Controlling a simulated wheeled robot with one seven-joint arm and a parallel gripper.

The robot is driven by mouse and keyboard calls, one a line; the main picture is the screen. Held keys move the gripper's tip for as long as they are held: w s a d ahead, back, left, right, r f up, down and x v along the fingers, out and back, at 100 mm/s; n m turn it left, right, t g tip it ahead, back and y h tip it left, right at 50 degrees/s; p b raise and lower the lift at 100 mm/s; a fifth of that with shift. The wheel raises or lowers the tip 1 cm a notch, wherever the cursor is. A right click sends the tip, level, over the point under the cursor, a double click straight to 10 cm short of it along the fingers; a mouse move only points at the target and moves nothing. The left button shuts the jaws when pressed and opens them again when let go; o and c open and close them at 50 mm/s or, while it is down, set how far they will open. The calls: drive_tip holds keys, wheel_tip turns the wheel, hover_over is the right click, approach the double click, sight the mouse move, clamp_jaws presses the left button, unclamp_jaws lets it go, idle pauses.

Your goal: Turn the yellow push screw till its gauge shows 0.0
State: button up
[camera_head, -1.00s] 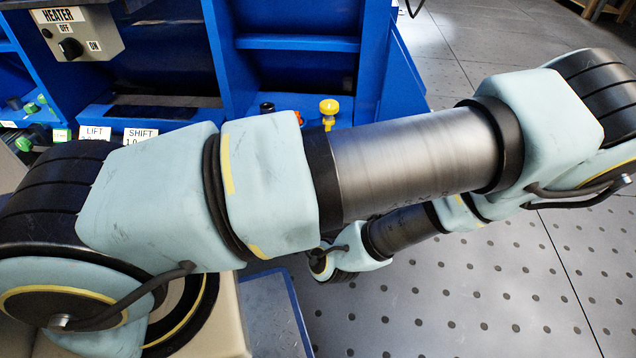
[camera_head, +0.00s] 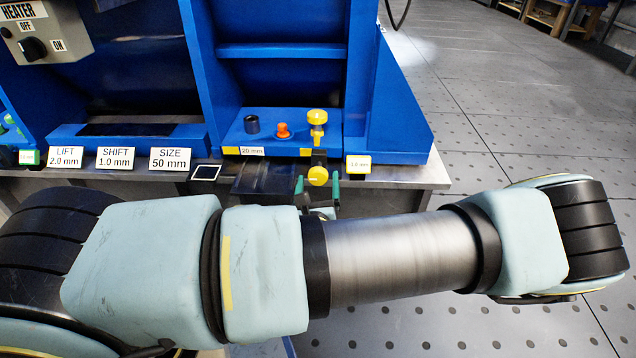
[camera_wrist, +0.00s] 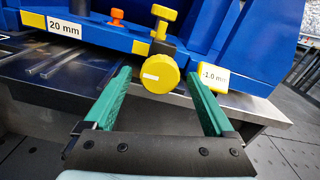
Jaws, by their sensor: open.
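The yellow push screw (camera_wrist: 158,75) has a round knob with a pale bar on its face, at the front of the blue machine. It also shows in the head view (camera_head: 318,176). Its gauge (camera_wrist: 214,77) is a yellow-edged white label to the right, which seems to read -1.0 mm; in the head view the gauge (camera_head: 358,164) is too small to read surely. My gripper (camera_wrist: 168,80) is open, its two green fingers left and right of the knob from the wrist camera's side. I see no contact. In the head view my arm hides most of the gripper.
A second yellow knob (camera_wrist: 163,14) stands above the screw, with an orange knob (camera_wrist: 117,14) to its left. A 20 mm label (camera_wrist: 64,26) marks the blue block. LIFT, SHIFT and SIZE signs (camera_head: 170,159) stand left. The steel table edge (camera_head: 420,178) runs below.

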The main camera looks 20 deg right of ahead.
drive_tip(key=shift+w+d, duration=0.25)
drive_tip(key=shift+w, duration=0.4)
drive_tip(key=c, duration=1.4)
drive_tip(key=shift+r, duration=0.1)
drive_tip(key=shift+p, duration=0.5)
